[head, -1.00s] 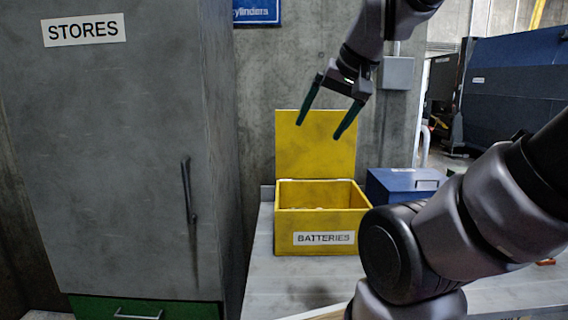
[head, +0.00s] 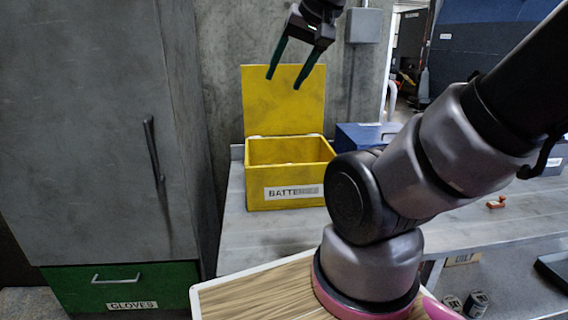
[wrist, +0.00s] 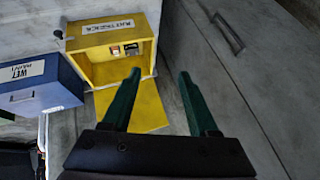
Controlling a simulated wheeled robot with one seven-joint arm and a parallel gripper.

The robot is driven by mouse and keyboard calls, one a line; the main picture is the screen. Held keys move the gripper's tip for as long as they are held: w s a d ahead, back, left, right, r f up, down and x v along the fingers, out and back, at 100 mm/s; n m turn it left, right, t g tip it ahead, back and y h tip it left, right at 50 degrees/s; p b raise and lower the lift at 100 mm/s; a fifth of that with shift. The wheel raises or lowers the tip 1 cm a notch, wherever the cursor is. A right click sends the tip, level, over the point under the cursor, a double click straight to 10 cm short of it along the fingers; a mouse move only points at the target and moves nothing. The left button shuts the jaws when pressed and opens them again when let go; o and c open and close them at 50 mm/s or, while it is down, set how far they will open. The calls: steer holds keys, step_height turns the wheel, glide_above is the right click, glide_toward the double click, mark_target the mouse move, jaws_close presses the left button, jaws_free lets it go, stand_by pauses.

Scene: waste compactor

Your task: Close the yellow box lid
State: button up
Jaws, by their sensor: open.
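The yellow box (head: 258,176) stands on the grey bench with a batteries label on its front. Its yellow lid (head: 263,112) is open, standing upright at the back edge. The wrist view shows the box (wrist: 152,22) from above with small items inside, and the lid (wrist: 148,108) beside its opening. My gripper (head: 284,83) is open and empty. In the head view its green fingers overlap the upper part of the lid. In the wrist view my gripper (wrist: 159,72) has its fingertips near the box and lid; I cannot tell whether they touch.
A blue box (head: 362,134) stands right of the yellow box; the wrist view shows this blue box (wrist: 40,88) too. A tall grey cabinet (head: 80,130) is at left, above a green drawer (head: 150,283). A small orange object (head: 496,202) lies on the bench (head: 245,225) at right.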

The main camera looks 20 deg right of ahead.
steer(key=c, duration=0.5)
steer(key=shift+w+r, duration=0.15)
jaws_close()
steer(key=w+d+r+h, duration=0.1)
steer(key=w+d+r, duration=0.2)
steer(key=w, duration=0.5)
steer(key=w+d+r, duration=0.3)
steer(key=w+r, duration=0.1)
steer(key=w, duration=0.4)
steer(key=w+d+r+h, duration=0.1)
steer(key=w+d+r, duration=0.2)
steer(key=w, duration=0.5)
steer(key=w+d+f+n+h, duration=0.1)
steer(key=w+d+f, duration=0.1)
steer(key=w+d, duration=0.65)
steer(key=w+d+f+h, duration=0.1)
steer(key=w+d, duration=0.4)
steer(key=w, duration=0.6)
steer(key=shift+w+d+f, duration=0.1)
steer(key=shift+w+f, duration=0.3)
steer(key=shift+f, duration=0.95)
steer(key=shift+w+a+f, duration=0.1)
steer(key=shift+w+f, duration=0.3)
steer(key=shift+f, duration=0.9)
steer(key=shift+w+d+f, duration=0.1)
steer(key=shift+w+f, duration=0.3)
steer(key=shift+f, duration=0.95)
